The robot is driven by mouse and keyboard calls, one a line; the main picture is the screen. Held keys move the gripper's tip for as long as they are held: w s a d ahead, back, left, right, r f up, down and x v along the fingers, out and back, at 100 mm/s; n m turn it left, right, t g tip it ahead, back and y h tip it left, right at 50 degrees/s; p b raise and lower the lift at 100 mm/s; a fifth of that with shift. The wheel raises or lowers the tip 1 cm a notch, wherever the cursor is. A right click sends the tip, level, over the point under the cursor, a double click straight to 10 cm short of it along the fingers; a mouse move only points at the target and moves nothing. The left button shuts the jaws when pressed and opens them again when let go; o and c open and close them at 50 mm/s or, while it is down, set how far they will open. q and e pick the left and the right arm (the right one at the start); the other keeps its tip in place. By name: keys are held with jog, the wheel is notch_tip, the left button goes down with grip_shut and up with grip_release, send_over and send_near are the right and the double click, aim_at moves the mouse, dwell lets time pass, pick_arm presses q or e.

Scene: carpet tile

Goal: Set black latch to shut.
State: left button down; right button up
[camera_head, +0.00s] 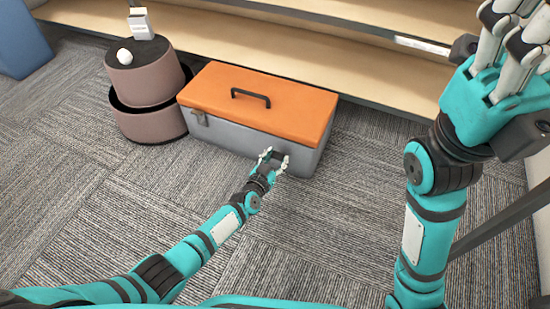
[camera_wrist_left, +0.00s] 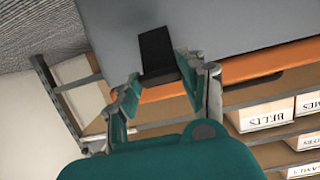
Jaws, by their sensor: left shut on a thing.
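The grey toolbox (camera_head: 230,136) has an orange lid (camera_head: 290,105) that lies down on it, with a black handle on top. My left gripper (camera_head: 275,157) is at the right part of the toolbox's front. The black latch is mostly hidden there in the head view. In the left wrist view the black latch (camera_wrist_left: 155,46) is a dark flap on the grey front by the orange lid's edge. My left gripper's fingers (camera_wrist_left: 160,74) are on either side of its end, shut on it. My right gripper (camera_head: 508,50) is raised, empty and away from the box; its fingertips are partly cut off.
A round brown stool-like container (camera_head: 146,85) with a white ball (camera_head: 124,56) and a small white box (camera_head: 140,24) stands left. Wooden shelves (camera_head: 370,65) are behind. The carpet in front is clear.

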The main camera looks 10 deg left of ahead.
aim_at(279, 154)
pick_arm(q)
jog(key=shift+w+d+r, duration=0.2)
jog(key=shift+w+r, duration=0.35)
jog(key=shift+r, duration=0.1)
jog(key=shift+w+d+r, duration=0.15)
jog(key=shift+w+r, duration=0.35)
jog(key=shift+r, duration=0.1)
jog(key=c, duration=1)
grip_release()
jog(key=shift+o, duration=1.4)
jog(key=shift+s+f, duration=0.1)
jog(key=shift+f, duration=0.1)
jog(key=shift+s, duration=0.1)
jog(key=shift+s+a, duration=0.15)
jog(key=shift+s, duration=0.4)
jog(key=v, duration=1)
jog(key=shift+s+a, duration=0.2)
jog(key=shift+s, duration=0.1)
